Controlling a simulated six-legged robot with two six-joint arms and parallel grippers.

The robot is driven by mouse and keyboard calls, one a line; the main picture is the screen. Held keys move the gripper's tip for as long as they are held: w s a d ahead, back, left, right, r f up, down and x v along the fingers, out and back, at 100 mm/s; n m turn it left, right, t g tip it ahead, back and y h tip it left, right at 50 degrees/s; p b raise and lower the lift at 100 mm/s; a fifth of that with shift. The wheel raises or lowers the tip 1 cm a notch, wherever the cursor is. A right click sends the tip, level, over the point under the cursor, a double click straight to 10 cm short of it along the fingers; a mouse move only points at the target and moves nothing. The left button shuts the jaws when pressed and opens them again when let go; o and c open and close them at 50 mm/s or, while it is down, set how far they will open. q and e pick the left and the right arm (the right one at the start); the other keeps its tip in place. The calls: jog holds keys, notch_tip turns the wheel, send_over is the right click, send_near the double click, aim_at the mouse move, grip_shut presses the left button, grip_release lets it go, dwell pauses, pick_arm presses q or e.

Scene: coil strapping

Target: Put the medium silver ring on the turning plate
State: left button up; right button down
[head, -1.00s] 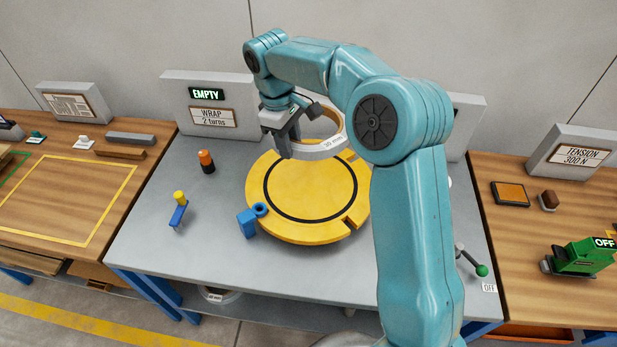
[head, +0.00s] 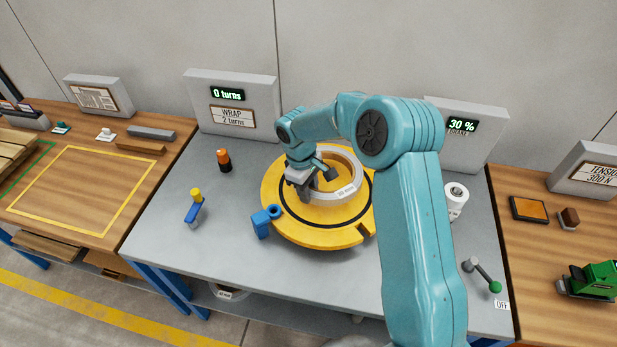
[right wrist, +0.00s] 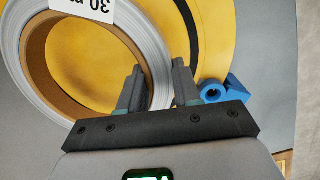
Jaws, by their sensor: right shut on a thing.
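The medium silver ring (head: 357,181), with a brown inner core and a "30 mm" label, lies flat on the yellow turning plate (head: 310,234), roughly within its black circle. In the right wrist view, the ring (right wrist: 30,62) fills the upper left over the yellow plate (right wrist: 218,45). My right gripper (head: 312,188) is shut on the ring's wall at its left side, one finger inside and one outside; the fingers also show in the right wrist view (right wrist: 157,85). My left gripper is not in view.
A blue block (head: 261,226) stands at the plate's front-left edge. An orange-black cylinder (head: 224,160) and a blue-yellow piece (head: 195,208) stand to the left. A white roll (head: 456,198) and green-knobbed lever (head: 483,276) are at right. The display (head: 228,94) reads "0 turns".

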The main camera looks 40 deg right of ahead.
aim_at(309, 207)
notch_tip(309, 207, down, 4)
jog(key=shift+w+f, duration=0.1)
dwell(0.4)
jog(key=shift+f, duration=0.15)
jog(key=c, duration=0.8)
grip_release()
